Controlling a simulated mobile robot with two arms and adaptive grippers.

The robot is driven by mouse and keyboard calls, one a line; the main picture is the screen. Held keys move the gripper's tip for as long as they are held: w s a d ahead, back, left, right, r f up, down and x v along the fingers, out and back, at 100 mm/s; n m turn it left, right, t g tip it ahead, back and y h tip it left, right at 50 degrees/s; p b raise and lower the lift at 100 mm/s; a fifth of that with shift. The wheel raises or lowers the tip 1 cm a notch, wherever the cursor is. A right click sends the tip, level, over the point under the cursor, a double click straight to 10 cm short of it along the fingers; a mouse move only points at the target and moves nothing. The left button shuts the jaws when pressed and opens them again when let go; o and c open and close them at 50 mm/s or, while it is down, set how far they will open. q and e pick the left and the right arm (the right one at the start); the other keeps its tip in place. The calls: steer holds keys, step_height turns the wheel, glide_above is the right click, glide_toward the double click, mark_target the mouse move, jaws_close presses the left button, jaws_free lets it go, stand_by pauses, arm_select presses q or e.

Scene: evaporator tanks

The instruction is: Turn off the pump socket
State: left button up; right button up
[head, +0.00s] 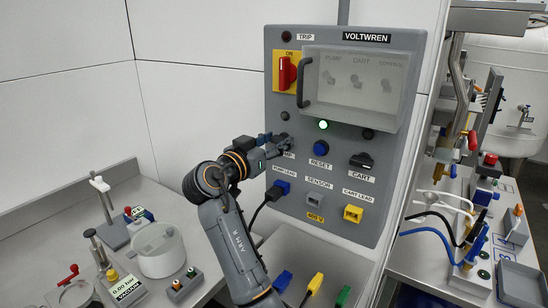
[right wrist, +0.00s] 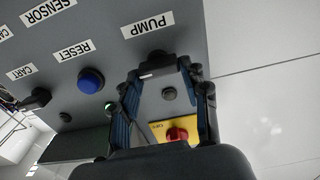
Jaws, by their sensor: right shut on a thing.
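A grey control panel (head: 420,75) marked VOLTWREN stands upright in the head view. My right gripper (head: 281,141) is at the panel's left side, shut on the dark pump switch knob (right wrist: 156,63). The right wrist view shows the knob between my fingertips (right wrist: 162,72), just below its PUMP label (right wrist: 147,25); my gripper largely hides the knob in the head view. A green lamp (head: 323,125) is lit. Below, a blue plug (head: 282,187) with a black cable sits at the PUMP LEAD label. My left gripper is not in view.
A blue reset button (head: 321,149) and a black cart knob (head: 361,160) are right of my gripper. A red main switch (head: 286,73) on yellow and a handled clear cover (head: 356,80) are above. Glassware and stands occupy the left bench (head: 60,215).

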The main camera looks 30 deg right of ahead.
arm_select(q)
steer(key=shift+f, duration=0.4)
arm_select(e)
steer(key=shift+r, duration=0.1)
steer(key=o, duration=1.1)
steer(key=shift+d, duration=0.1)
steer(key=shift+o, duration=0.2)
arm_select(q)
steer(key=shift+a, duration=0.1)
arm_select(e)
steer(key=v, duration=0.7)
steer(key=shift+a, duration=0.25)
